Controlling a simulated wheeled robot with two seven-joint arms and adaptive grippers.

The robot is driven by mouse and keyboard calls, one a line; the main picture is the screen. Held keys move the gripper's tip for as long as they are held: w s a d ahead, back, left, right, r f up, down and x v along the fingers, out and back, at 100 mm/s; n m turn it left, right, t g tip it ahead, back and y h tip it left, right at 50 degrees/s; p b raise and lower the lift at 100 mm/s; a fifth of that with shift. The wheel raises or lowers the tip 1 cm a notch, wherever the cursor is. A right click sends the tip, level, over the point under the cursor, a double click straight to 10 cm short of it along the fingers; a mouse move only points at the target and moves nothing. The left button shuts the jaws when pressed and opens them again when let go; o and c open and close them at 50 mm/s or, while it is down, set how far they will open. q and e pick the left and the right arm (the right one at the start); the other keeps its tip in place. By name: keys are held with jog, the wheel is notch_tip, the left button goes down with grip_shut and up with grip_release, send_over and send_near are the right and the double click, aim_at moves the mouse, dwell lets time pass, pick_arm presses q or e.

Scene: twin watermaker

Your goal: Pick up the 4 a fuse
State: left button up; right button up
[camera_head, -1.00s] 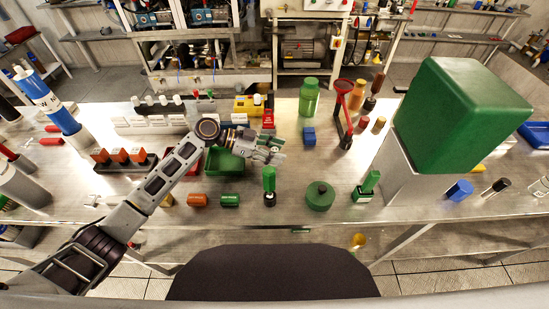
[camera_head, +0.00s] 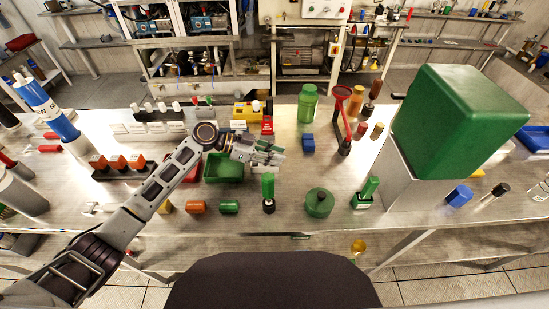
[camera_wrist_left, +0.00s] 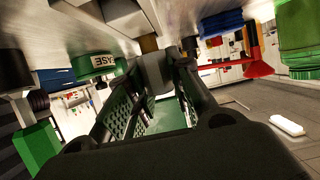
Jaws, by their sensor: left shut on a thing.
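My left gripper (camera_head: 270,155) is over the bench, just right of the green tray (camera_head: 224,169) and behind the black-based green upright piece (camera_head: 268,186). In the left wrist view its two fingers (camera_wrist_left: 158,80) close around a small pale grey cylinder (camera_wrist_left: 154,70) with a brass-coloured end (camera_wrist_left: 149,44). This looks like the fuse, but no 4 A marking is readable. In the head view the gripper hides the held piece. I cannot tell whether it still touches anything. My right gripper is not in view.
A yellow holder (camera_head: 249,112) and red block (camera_head: 267,125) stand behind the gripper. A blue block (camera_head: 308,142) and red-handled tool (camera_head: 343,118) are to the right. Green pot (camera_head: 319,203) is at front. Open metal bench lies between these.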

pick_arm(q)
notch_tip(320, 180, up, 7)
jog(key=shift+r+b, duration=0.1)
jog(key=shift+b, duration=0.2)
jog(key=shift+r, duration=0.9)
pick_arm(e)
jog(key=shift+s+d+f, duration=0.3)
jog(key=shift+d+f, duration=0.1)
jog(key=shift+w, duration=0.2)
